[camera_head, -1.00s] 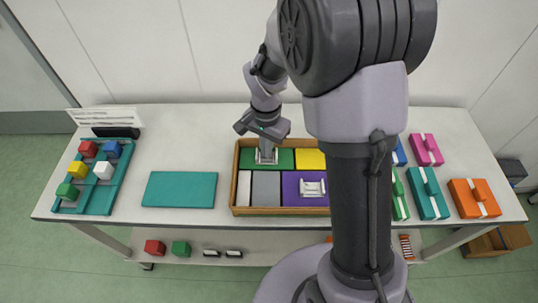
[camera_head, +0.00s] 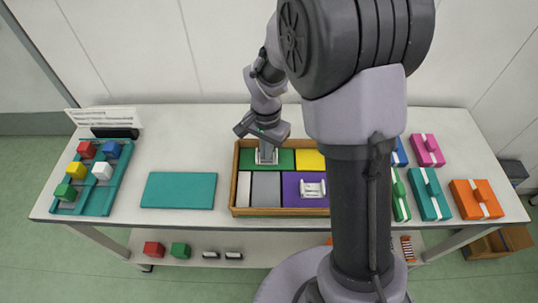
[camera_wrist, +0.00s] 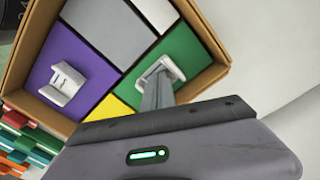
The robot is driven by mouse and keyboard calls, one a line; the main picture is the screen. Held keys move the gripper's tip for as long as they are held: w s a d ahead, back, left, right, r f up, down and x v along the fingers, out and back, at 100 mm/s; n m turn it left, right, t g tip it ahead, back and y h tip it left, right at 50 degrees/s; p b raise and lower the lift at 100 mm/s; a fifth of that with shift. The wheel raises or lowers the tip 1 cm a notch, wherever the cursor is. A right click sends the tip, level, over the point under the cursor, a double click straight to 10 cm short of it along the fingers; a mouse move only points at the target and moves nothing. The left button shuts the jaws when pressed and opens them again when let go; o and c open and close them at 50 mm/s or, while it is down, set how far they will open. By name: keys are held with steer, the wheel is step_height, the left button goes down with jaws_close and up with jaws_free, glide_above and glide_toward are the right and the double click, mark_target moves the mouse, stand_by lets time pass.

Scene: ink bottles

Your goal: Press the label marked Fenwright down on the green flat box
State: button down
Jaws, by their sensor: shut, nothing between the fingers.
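The green flat box (camera_head: 286,155) lies at the back left of a wooden tray (camera_head: 235,190); it also shows in the wrist view (camera_wrist: 192,48). A small white label (camera_head: 258,158) sits on it, and its raised sides show in the wrist view (camera_wrist: 176,67). I cannot read any name on it. My gripper (camera_head: 267,160) is shut and empty, pointing down. Its fingertips (camera_wrist: 158,88) are at the label, seeming to touch it; they hide part of it. A similar white piece (camera_head: 312,189) sits on the purple box (camera_head: 291,181).
The tray also holds a yellow box (camera_head: 309,160), a grey box (camera_head: 266,188) and a white one (camera_head: 244,188). A teal mat (camera_head: 179,190) lies left. A teal rack (camera_head: 97,200) with coloured cubes is further left. Several wrapped boxes stand right. My arm hides part of the table.

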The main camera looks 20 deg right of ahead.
step_height(320, 180, up, 7)
steer(key=p, duration=0.5)
steer(key=shift+p, duration=0.3)
steer(key=s+a+r+n+t+y, duration=0.1)
steer(key=s+r+t, duration=0.1)
steer(key=s+r, duration=0.35)
steer(key=s+a+r+n+t, duration=0.1)
steer(key=s+r, duration=0.2)
steer(key=r, duration=0.6)
steer(key=s+a+r+n+t+y, duration=0.1)
steer(key=s+a+r+n+t, duration=0.1)
steer(key=s, duration=0.8)
step_height(320, 180, up, 2)
steer(key=shift+s+r+n+t, duration=0.15)
steer(key=shift+s+n+t, duration=0.1)
steer(key=shift+n+t, duration=0.25)
